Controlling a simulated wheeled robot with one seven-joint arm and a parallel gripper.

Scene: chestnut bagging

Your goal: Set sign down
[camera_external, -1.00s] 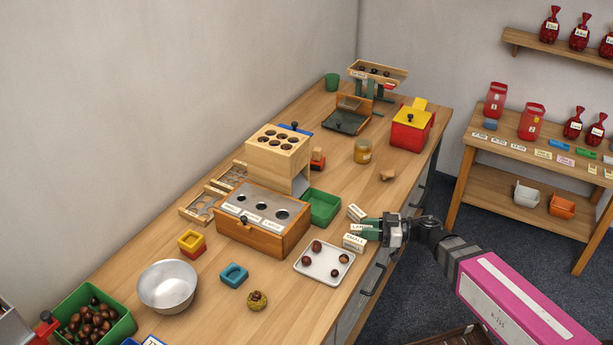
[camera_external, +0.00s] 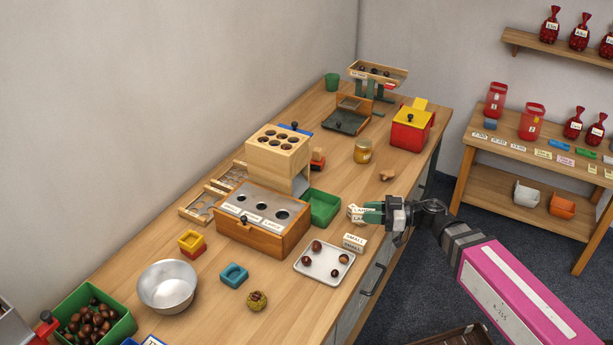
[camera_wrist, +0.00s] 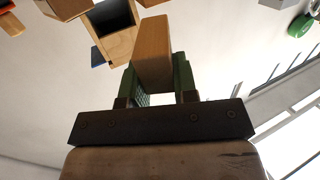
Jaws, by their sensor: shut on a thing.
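My gripper (camera_external: 373,213) has green fingers and is shut on a small pale wooden sign (camera_external: 356,216) near the right edge of the workbench. The sign's lettering is small and partly covered by the fingers. In the wrist view, the sign's plain wooden back (camera_wrist: 153,50) stands between the green fingers of my gripper (camera_wrist: 158,80). I cannot tell whether the sign touches the bench. Another sign, lettered SMALL (camera_external: 354,241), stands on the bench just in front of the gripper, behind the white tray.
The white tray (camera_external: 306,268) with several chestnuts lies in front. A green bin (camera_external: 331,205) and the wooden sorting box (camera_external: 250,240) stand to the left. A small wooden piece (camera_external: 387,175) and a jar (camera_external: 363,152) lie farther back. The bench between them is clear.

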